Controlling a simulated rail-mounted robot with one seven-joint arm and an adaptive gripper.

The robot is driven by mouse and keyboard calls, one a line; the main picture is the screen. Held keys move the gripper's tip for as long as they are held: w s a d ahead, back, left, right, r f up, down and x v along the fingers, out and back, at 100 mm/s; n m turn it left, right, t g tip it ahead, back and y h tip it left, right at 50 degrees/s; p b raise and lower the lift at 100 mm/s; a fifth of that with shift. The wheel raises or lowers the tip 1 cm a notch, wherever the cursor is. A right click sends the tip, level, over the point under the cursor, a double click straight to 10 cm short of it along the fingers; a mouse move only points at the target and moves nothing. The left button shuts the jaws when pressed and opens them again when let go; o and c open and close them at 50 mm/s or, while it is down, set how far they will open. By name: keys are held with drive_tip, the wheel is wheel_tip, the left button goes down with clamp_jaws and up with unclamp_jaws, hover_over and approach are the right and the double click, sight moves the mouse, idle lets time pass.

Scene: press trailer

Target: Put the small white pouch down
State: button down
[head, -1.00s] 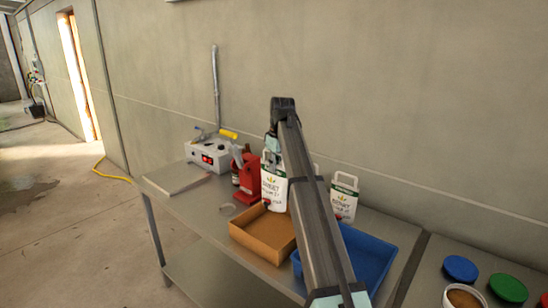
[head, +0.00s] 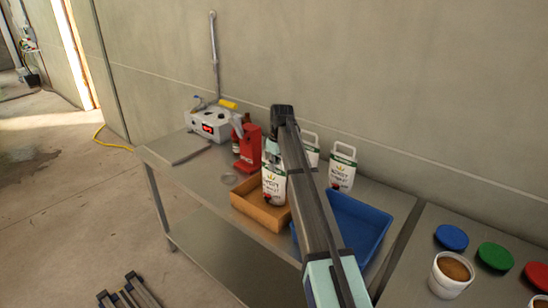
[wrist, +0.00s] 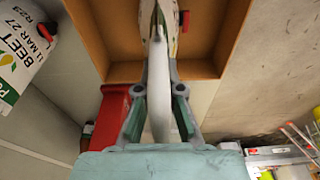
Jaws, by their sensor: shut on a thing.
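The small white pouch (head: 274,188) has a green top band, a printed label and a red spout at its lower front. My gripper (wrist: 158,92) is shut on its looped white handle (wrist: 157,110); in the head view my arm hides most of the gripper. The pouch hangs upright over the brown tray (head: 245,206), its lower end within the tray's outline. The tray's open inside lies beneath it in the wrist view (wrist: 95,25). Whether the pouch touches the tray's floor cannot be told.
Two similar pouches stand behind, one (head: 342,172) clear and one (head: 312,153) partly behind my arm. A blue tray (head: 372,222) lies right of the brown one. A red device (head: 249,150) stands close behind left. The metal table (head: 205,182) is bare at front left.

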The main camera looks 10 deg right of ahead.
drive_tip(key=shift+f, duration=0.3)
drive_tip(key=c, duration=1.3)
unclamp_jaws()
drive_tip(key=shift+f, duration=0.15)
drive_tip(key=r+b, duration=0.1)
drive_tip(key=r, duration=0.3)
drive_tip(key=s+r+b, duration=0.1)
drive_tip(key=r, duration=0.3)
drive_tip(key=d+r+b, duration=0.1)
drive_tip(key=r, duration=0.3)
drive_tip(key=shift+s+d, duration=0.1)
drive_tip(key=shift+s, duration=0.15)
